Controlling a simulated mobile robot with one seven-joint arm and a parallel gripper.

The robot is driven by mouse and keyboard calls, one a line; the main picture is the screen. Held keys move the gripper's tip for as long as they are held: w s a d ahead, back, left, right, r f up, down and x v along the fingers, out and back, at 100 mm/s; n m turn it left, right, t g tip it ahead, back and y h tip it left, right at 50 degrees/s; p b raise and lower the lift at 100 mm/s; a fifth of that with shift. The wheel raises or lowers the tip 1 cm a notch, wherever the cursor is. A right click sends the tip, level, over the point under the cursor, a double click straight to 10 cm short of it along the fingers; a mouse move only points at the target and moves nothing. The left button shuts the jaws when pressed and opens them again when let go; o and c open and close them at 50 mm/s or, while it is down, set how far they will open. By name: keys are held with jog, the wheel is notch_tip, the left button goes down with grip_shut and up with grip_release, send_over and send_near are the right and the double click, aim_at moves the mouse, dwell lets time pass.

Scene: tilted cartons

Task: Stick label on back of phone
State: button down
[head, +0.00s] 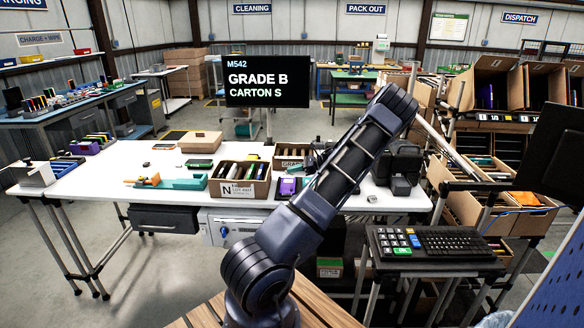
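A dark flat device with a green edge, perhaps a phone (199,163), lies on the white worktable (110,178). A purple device (287,187) sits right of an open carton with an "N" label (238,190), which holds several upright phone-like devices. I cannot tell which phone is meant, and no loose label can be made out. A black machine (400,165), perhaps a label printer, stands at the table's right end. My arm rises across the middle and hides part of the table. My gripper cannot be made out.
A hanging screen (267,84) reads "M542 GRADE B CARTON S". A teal and orange tool (180,183) lies left of the carton. A closed brown box (201,142) stands behind. A keyboard (437,242) is front right. Tilted cartons (480,210) fill racks at right. The table's left middle is clear.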

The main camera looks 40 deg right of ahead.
aim_at(293, 184)
jog(key=shift+f, duration=2.5)
jog(key=shift+f, duration=0.15)
jog(key=c, duration=1.6)
grip_release()
jog(key=v, duration=1)
jog(key=shift+s+d, duration=0.1)
jog(key=shift+d, duration=0.05)
jog(key=shift+s+d+r, duration=0.1)
jog(key=shift+r, duration=3.1)
